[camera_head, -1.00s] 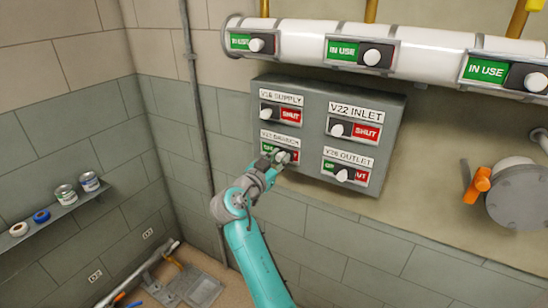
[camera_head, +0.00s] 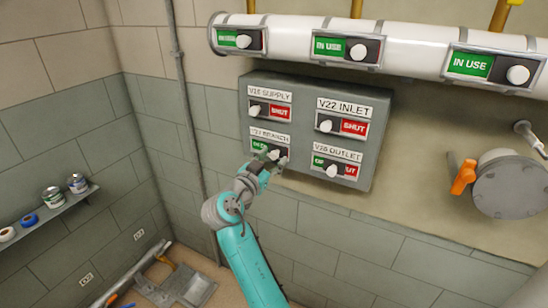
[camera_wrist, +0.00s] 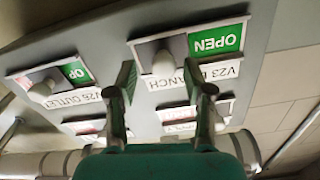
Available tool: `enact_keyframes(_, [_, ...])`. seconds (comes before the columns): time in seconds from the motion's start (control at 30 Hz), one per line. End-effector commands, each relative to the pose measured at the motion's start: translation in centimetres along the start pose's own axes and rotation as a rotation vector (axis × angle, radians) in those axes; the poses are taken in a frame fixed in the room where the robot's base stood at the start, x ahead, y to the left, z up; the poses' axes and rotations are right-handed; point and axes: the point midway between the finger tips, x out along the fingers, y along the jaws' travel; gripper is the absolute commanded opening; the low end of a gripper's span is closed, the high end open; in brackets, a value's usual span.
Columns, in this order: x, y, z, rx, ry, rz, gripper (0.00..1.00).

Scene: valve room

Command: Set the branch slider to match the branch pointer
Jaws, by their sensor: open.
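The branch slider sits in the lower-left slot of the grey panel (camera_head: 383,110), under a V23 BRANCH label (camera_head: 268,136). In the wrist view, which is upside down, its green OPEN field (camera_wrist: 215,40) shows in full beside the white slider knob (camera_wrist: 163,62). No red shows in that slot there. My gripper (camera_head: 277,155) is at this slot and partly hides it in the head view. In the wrist view my gripper (camera_wrist: 163,85) is open, one finger on each side of the knob; I cannot tell whether they touch it. I cannot identify a branch pointer.
V22 INLET (camera_head: 343,124) and V18 SUPPLY (camera_head: 270,110) show SHUT. V26 OUTLET (camera_head: 336,166) shows part green, part red. Above, a white pipe (camera_head: 410,48) carries several IN USE sliders. An orange handle (camera_head: 463,178) sits beside a round grey fitting (camera_head: 508,185).

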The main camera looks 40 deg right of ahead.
Motion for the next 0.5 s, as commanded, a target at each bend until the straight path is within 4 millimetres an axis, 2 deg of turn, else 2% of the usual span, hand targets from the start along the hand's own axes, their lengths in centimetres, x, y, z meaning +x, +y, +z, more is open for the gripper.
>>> enact_keyframes(0.3, [-6.3,-0.1,0.1,0.0,-0.001,-0.003,0.52])
enact_keyframes(0.5, [-9.2,0.0,0.1,0.0,-0.001,-0.002,0.52])
